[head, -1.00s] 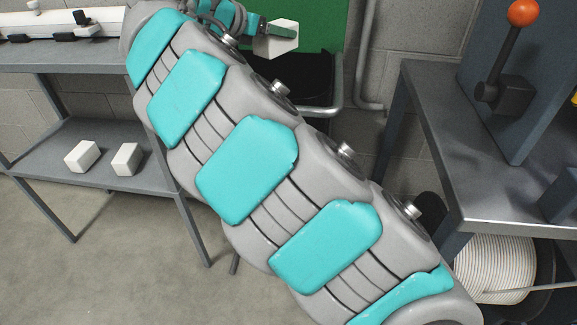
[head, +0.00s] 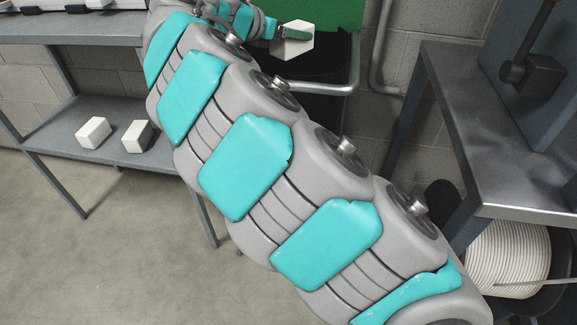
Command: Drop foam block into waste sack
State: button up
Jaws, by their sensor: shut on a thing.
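My gripper (head: 284,34) is at the upper middle of the head view, at the far end of my arm. It is shut on a white foam block (head: 299,41). The block is over or in front of the black waste sack (head: 325,70), which hangs in a metal frame with a green panel behind it. I cannot tell the block's exact height above the sack's mouth. My arm hides the left part of the sack.
A metal bench (head: 75,29) with a lower shelf stands at left; two white blocks (head: 93,132) lie on the shelf. A grey metal table (head: 520,180) stands at right, with a cable reel (head: 507,262) beneath it. A pipe (head: 384,50) runs down the wall. Open floor lies at lower left.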

jog(key=o, duration=1.4)
jog(key=shift+c, duration=0.2)
jog(key=v, duration=0.7)
jog(key=shift+s+a, duration=0.25)
jog(key=shift+s, duration=0.05)
jog(key=shift+r, duration=0.15)
